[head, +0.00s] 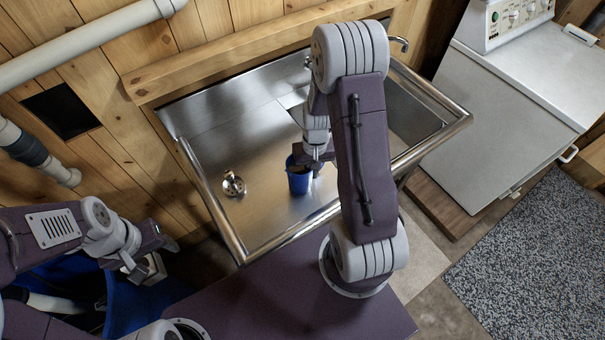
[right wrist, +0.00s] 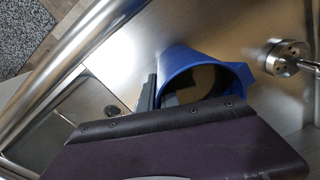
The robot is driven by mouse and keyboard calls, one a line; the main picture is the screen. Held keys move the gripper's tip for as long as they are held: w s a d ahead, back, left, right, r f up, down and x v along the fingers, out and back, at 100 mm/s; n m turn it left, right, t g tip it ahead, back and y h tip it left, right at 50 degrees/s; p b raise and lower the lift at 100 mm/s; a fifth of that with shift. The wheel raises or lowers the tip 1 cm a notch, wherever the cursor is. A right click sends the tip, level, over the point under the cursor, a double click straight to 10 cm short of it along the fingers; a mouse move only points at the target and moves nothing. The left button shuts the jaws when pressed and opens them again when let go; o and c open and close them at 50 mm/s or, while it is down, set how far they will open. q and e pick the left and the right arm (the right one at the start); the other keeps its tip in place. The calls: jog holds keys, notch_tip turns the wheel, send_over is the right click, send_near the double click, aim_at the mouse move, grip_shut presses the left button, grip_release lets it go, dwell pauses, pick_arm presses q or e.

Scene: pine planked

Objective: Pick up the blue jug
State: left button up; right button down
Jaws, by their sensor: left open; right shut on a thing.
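The blue jug (head: 299,182) stands on the steel drainboard, in the middle of the head view. One dark finger (right wrist: 148,93) shows beside the rim in the right wrist view; the other finger is hard to make out. I cannot tell whether the jug's base touches the steel. My left gripper (head: 150,268) is open and empty at lower left, away from the sink.
The steel sink unit (head: 219,216) has a raised tubular rim and a basin on the right. A small shiny metal fitting (head: 233,185) lies left of the jug, with bare steel between. A white appliance (head: 505,110) stands at right. A blue bin (head: 128,300) is below my left gripper.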

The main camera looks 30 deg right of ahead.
jog(key=shift+w+d+r, duration=0.1)
jog(key=shift+w+r, duration=0.05)
jog(key=shift+r, duration=0.5)
notch_tip(320, 180, up, 3)
jog(key=shift+f, duration=0.1)
jog(key=s+r, duration=0.7)
jog(key=s, duration=0.5)
jog(key=shift+d+b, duration=0.15)
jog(key=shift+b, duration=0.15)
jog(key=shift+w, duration=0.1)
